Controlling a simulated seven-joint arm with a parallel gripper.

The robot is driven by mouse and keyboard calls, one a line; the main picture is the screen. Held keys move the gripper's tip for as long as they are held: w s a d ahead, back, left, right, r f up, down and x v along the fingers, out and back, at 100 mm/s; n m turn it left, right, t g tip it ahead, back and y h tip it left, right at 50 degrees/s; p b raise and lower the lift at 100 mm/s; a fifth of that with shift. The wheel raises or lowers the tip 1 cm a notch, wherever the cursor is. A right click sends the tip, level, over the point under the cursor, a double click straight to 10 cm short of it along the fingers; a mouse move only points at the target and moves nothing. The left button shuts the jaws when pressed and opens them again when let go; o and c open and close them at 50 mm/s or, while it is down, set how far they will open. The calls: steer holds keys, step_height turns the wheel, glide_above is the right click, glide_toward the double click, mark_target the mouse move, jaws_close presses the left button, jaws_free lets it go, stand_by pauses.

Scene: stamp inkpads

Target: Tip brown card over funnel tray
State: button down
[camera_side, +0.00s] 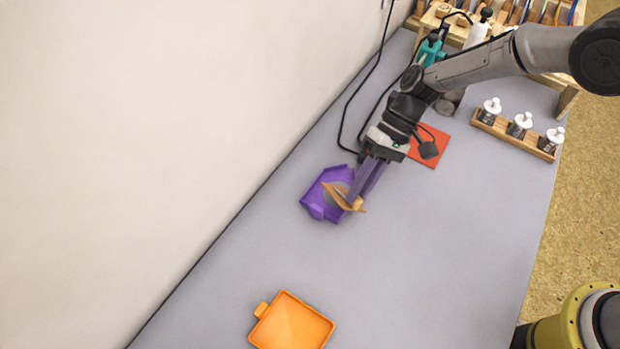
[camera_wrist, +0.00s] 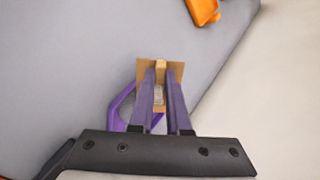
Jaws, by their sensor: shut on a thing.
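A brown card (camera_side: 338,197) is held by my gripper (camera_side: 352,204). In the side view it is tilted and lies over the purple funnel tray (camera_side: 315,201). The gripper's purple fingers are shut on the card. In the wrist view the card (camera_wrist: 176,70) shows at the fingertips of my gripper (camera_wrist: 161,78), with a small raised block between them. The purple tray (camera_wrist: 116,108) shows only in part there, behind the card and fingers. A greyish patch is visible in the tray beside the card. Whether the card touches the tray cannot be told.
An orange tray (camera_side: 291,324) sits at the front of the grey table (camera_side: 430,250). A red-orange sheet (camera_side: 430,147) lies beyond the gripper. A wooden rack with white-capped bottles (camera_side: 520,126) stands at the right. A wall borders the left; the table's middle is clear.

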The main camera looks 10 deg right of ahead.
steer(key=a+h, duration=0.1)
steer(key=r+h, duration=0.1)
steer(key=h, duration=0.1)
steer(key=shift+a+m, duration=0.35)
steer(key=shift+m, duration=0.05)
steer(key=shift+a+r+m+h, duration=0.15)
steer(key=shift+a+r+h, duration=0.25)
steer(key=shift+r+h, duration=0.45)
steer(key=shift+a+r+m+h, duration=0.15)
steer(key=shift+a+r+h, duration=0.25)
steer(key=shift+r+h, duration=0.4)
steer(key=a+r+h, duration=0.1)
steer(key=h, duration=0.1)
steer(key=a+r+m+h, duration=0.1)
steer(key=r+h, duration=0.1)
steer(key=shift+a+r+h, duration=0.25)
steer(key=shift+a+r, duration=0.05)
steer(key=shift+a, duration=0.05)
